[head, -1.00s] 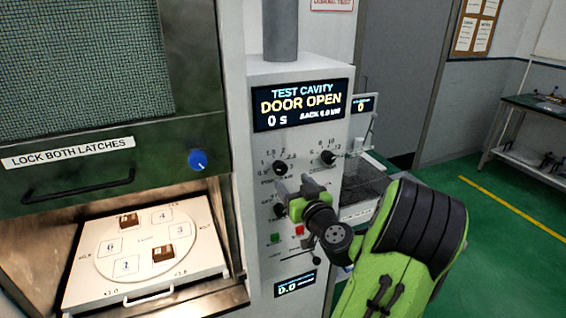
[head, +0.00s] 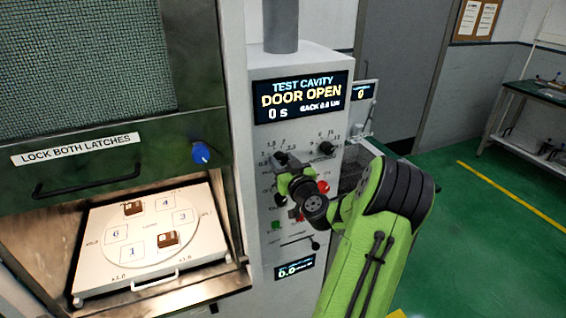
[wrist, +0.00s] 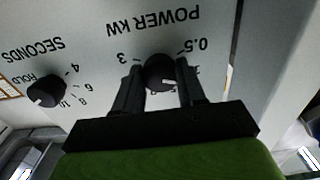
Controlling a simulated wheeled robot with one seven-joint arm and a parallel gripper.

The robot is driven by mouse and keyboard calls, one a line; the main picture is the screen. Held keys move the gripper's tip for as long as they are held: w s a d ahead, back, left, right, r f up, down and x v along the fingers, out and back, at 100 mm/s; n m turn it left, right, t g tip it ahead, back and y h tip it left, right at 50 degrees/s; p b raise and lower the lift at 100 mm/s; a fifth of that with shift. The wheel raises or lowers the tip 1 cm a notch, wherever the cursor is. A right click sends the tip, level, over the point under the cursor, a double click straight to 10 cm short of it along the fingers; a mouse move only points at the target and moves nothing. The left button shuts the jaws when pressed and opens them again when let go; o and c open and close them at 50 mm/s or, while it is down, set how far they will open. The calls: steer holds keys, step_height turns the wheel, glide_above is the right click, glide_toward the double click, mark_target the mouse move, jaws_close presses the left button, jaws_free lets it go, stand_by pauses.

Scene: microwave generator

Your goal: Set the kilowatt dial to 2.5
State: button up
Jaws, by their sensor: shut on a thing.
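The kilowatt dial is the black knob (wrist: 160,72) under the upside-down "POWER KW" lettering in the wrist view. Its 3 and 0.5 marks show on either side, and a small pale pointer mark shows on its lower edge; the number it points to is hard to read. My gripper (head: 288,167) is at the upper left dial of the control panel. Its two dark fingers stand on either side of the knob, shut on it. In the head view the gripper partly covers the knob (head: 281,159) and its scale.
The seconds dial (wrist: 46,91) is beside the power dial. The panel display (head: 301,97) reads "DOOR OPEN" and "0 s". A red button (head: 323,187) is close to my wrist. The open cavity holds a white turntable tray (head: 103,277) with brown blocks.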

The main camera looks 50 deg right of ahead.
steer(key=shift+m, duration=0.3)
steer(key=m+b, duration=0.1)
steer(key=m, duration=0.1)
steer(key=shift+m, duration=0.3)
steer(key=m+b, duration=0.1)
steer(key=m, duration=0.2)
steer(key=shift+m, duration=0.3)
steer(key=m, duration=0.6)
steer(key=m+p, duration=0.1)
steer(key=m, duration=0.5)
steer(key=shift+m+p, duration=0.3)
steer(key=shift+m, duration=0.1)
steer(key=m+p, duration=0.2)
steer(key=m, duration=0.2)
steer(key=shift+f+m+p, duration=0.15)
steer(key=shift+m+p, duration=0.5)
steer(key=shift+m, duration=0.85)
